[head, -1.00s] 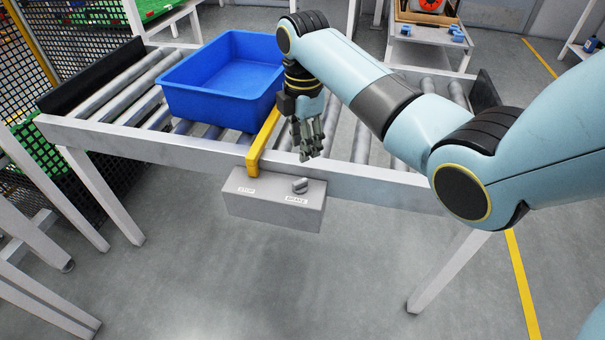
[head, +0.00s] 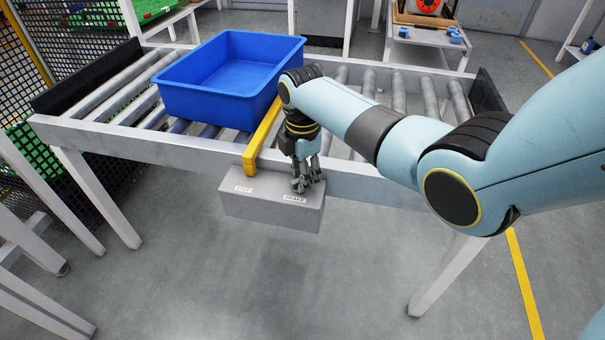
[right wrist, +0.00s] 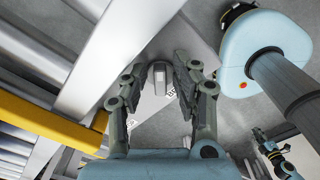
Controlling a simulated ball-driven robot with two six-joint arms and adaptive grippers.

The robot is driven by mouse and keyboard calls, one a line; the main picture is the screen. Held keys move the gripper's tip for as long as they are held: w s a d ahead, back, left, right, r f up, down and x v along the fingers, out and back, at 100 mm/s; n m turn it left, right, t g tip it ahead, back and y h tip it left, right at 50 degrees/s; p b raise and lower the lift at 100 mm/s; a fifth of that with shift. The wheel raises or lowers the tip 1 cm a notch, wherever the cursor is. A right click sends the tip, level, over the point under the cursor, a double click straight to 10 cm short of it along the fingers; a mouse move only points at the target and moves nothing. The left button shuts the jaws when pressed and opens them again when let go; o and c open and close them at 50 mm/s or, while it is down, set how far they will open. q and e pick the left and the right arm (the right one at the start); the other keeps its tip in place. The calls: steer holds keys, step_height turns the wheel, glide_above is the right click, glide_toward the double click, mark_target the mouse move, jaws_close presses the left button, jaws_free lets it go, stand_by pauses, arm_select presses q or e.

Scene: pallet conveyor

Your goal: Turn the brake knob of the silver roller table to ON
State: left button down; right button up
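The silver roller table (head: 200,152) has a grey control box (head: 262,213) on its front rail, with a STOP label at left and a BRAKE label (head: 294,198) at right. My right gripper (head: 308,188) points down at the box top beside the BRAKE label and hides the knob in the head view. In the right wrist view the grey brake knob (right wrist: 160,76) stands between the open fingers of the right gripper (right wrist: 161,68), with gaps on both sides. My left gripper (right wrist: 259,137) seems to show small at the lower right there; its fingers are unclear.
A blue bin (head: 215,105) sits on the rollers left of my right arm. A yellow bracket (head: 262,138) crosses the rail close to the gripper. Black mesh fencing (head: 75,60) stands at the left. The floor in front of the box is clear.

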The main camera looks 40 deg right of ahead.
jaws_close()
steer(key=m+p, duration=0.3)
steer(key=shift+s+r+m, duration=0.2)
steer(key=shift+m, duration=0.1)
steer(key=m+p, duration=0.2)
steer(key=m, duration=0.1)
steer(key=shift+s+a+m, duration=0.1)
steer(key=shift+a+m, duration=0.05)
steer(key=shift+m, duration=0.15)
steer(key=m+p, duration=0.1)
steer(key=m, duration=0.1)
steer(key=m+p, duration=0.1)
steer(key=m, duration=0.2)
steer(key=shift+s+a+f, duration=0.1)
steer(key=shift+s+a, duration=0.05)
steer(key=shift+a, duration=0.05)
steer(key=m, duration=0.2)
steer(key=m+p, duration=0.1)
steer(key=m, duration=0.2)
steer(key=shift+a+f+m+p, duration=0.1)
steer(key=shift+a+m+p, duration=0.2)
steer(key=shift+m, duration=0.1)
